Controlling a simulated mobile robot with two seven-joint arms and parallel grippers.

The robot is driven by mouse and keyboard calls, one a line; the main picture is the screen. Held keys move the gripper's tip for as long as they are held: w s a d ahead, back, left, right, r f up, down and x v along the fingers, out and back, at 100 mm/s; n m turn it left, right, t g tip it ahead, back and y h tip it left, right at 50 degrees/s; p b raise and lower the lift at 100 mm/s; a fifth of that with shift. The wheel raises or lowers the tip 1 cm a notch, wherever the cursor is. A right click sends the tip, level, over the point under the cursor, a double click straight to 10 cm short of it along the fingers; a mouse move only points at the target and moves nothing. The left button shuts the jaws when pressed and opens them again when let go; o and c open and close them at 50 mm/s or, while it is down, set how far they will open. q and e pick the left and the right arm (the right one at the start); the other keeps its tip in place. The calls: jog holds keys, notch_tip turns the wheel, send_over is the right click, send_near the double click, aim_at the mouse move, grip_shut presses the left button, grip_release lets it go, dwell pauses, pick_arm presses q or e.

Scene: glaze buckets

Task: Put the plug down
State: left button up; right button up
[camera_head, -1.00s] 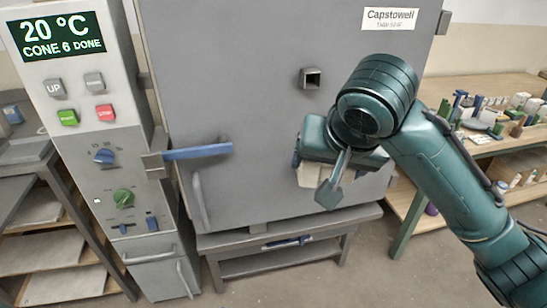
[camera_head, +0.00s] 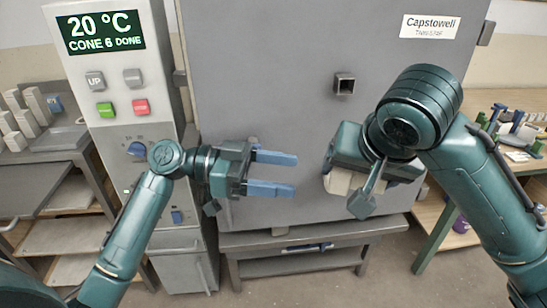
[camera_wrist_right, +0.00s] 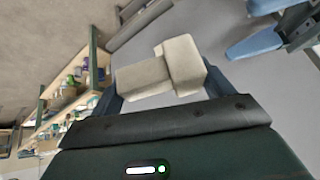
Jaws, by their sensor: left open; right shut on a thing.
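The plug (camera_head: 340,183) is a cream, stepped block, partly hidden in the head view behind my right gripper and wrist. My right gripper (camera_wrist_right: 163,88) is shut on it; in the right wrist view the plug (camera_wrist_right: 180,66) sits between the two blue fingers. It is held up in front of the grey kiln door. My left gripper (camera_head: 291,174) is open and empty, its blue fingers pointing right towards the plug, with a gap between. It also shows at the upper right of the right wrist view (camera_wrist_right: 272,28).
The kiln door (camera_head: 260,90) fills the background, with a square hole (camera_head: 344,84) in it. A low grey stand (camera_head: 290,240) is below. The control panel (camera_head: 130,110) is left. A wooden table (camera_head: 485,100) with small items is right; a shelf rack (camera_head: 45,190) is far left.

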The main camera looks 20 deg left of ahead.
aim_at(353, 173)
pick_arm(q)
jog(key=d+r, duration=0.1)
jog(key=d, duration=0.2)
jog(key=d+r+m+g, duration=0.1)
jog(key=d, duration=0.3)
jog(key=d+r+m+h, duration=0.1)
jog(key=d, duration=0.3)
jog(key=shift+d+r+g, duration=0.2)
jog(key=shift+r+g, duration=0.1)
jog(key=shift+g, duration=0.1)
jog(key=shift+c, duration=0.4)
jog(key=c, duration=0.9)
jog(key=shift+s, duration=0.1)
jog(key=shift+c, duration=1.1)
pick_arm(e)
jog(key=o, duration=0.7)
pick_arm(q)
jog(key=shift+d, duration=0.1)
pick_arm(e)
jog(key=o, duration=0.3)
pick_arm(q)
jog(key=shift+s, duration=0.1)
pick_arm(e)
jog(key=shift+r, duration=0.1)
